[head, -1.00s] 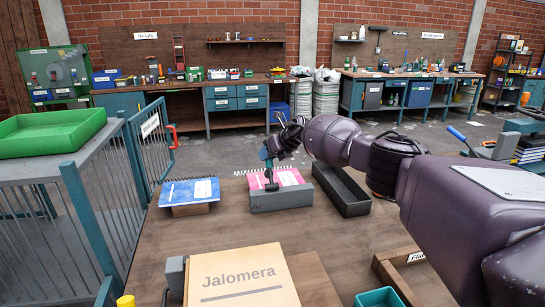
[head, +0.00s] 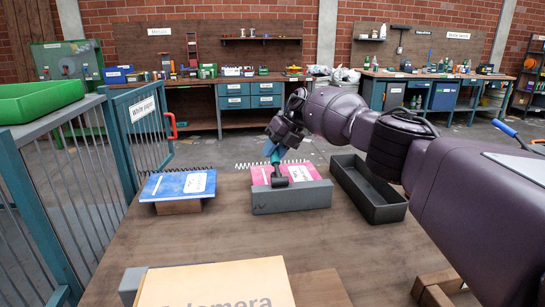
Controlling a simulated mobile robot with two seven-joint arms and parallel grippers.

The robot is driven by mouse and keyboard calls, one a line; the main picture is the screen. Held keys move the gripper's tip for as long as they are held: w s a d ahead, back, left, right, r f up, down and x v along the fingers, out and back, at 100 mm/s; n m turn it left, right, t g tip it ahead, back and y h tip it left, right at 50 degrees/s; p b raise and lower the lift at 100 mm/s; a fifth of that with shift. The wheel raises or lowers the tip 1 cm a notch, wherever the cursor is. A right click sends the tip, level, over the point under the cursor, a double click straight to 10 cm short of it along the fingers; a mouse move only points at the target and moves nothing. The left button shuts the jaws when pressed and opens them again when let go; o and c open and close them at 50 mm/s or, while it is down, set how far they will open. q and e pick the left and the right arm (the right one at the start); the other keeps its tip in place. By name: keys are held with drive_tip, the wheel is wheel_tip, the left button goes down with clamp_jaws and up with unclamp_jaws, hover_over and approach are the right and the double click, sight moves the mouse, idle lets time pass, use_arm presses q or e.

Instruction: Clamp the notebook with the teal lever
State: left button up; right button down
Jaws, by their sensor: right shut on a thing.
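A pink spiral notebook (head: 301,172) lies on the table with its front edge at a grey clamp block (head: 291,198). A dark lever arm with a teal handle (head: 270,150) rises from the block, and its dark foot is over the notebook's front part. I cannot tell whether the foot presses on the page. My right gripper (head: 276,144) is shut on the teal handle from above and behind, and hides part of the handle and of the notebook. My left gripper is not in view.
A blue spiral notebook (head: 179,185) rests on a wooden block to the left. A dark open tray (head: 366,187) stands right of the clamp. A box with printed letters (head: 215,285) is at the near edge. A railing with a green tray (head: 38,100) stands at the left.

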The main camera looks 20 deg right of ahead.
drive_tip(key=f+b, duration=0.1)
drive_tip(key=f+g+b, duration=0.1)
drive_tip(key=f+b, duration=0.1)
drive_tip(key=shift+w+f+m+g+y, duration=0.1)
drive_tip(key=shift+w+m+g+y, duration=0.2)
drive_tip(key=shift+g, duration=0.1)
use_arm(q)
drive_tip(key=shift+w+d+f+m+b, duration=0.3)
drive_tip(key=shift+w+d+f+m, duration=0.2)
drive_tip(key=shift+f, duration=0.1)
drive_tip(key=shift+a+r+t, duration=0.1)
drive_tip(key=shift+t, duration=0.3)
use_arm(e)
drive_tip(key=shift+g, duration=0.3)
drive_tip(key=c, duration=0.9)
unclamp_jaws()
drive_tip(key=shift+r, duration=0.35)
